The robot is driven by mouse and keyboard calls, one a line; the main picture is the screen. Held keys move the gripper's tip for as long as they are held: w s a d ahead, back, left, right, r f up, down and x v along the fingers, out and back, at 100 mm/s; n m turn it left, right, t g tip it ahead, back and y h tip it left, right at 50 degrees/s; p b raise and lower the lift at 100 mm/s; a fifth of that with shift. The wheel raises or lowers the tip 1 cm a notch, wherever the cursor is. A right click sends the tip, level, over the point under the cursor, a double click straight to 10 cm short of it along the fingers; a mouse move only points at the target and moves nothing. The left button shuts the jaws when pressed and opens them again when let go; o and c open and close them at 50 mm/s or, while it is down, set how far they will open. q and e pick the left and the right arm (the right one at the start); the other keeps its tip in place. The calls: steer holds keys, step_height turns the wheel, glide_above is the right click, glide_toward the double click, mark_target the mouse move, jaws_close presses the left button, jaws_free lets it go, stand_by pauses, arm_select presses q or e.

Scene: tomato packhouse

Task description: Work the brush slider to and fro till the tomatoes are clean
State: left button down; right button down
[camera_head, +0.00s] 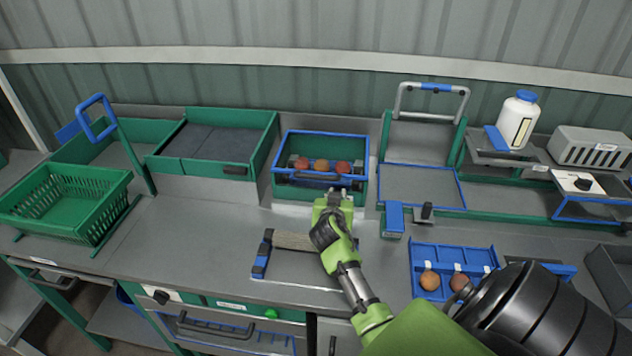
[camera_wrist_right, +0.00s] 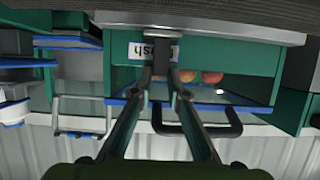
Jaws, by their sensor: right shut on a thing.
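Several reddish tomatoes (camera_head: 321,165) sit in a row in the blue-rimmed green wash box (camera_head: 279,188). In the wrist view two tomatoes (camera_wrist_right: 212,77) show inside the box, behind my fingers. My right gripper (camera_head: 336,196) is at the front of the box. Its fingers (camera_wrist_right: 161,72) are shut on a small dark upright grip of the brush slider (camera_wrist_right: 160,52), in front of the white label. Most of the slider is hidden, and its brush cannot be made out. My left gripper is not in view.
A black U-shaped handle (camera_wrist_right: 234,122) projects from the box beside my fingers. A blue divided tray (camera_head: 427,254) with tomatoes stands at right. A green basket (camera_head: 62,203) is at left. The grey bench (camera_head: 190,225) between basket and box is clear.

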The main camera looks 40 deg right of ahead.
steer(key=shift+s+d, duration=0.7)
steer(key=shift+s, duration=0.1)
steer(key=c, duration=2)
jaws_free()
steer(key=shift+o, duration=0.2)
steer(key=shift+a, duration=0.1)
steer(key=v, duration=1.2)
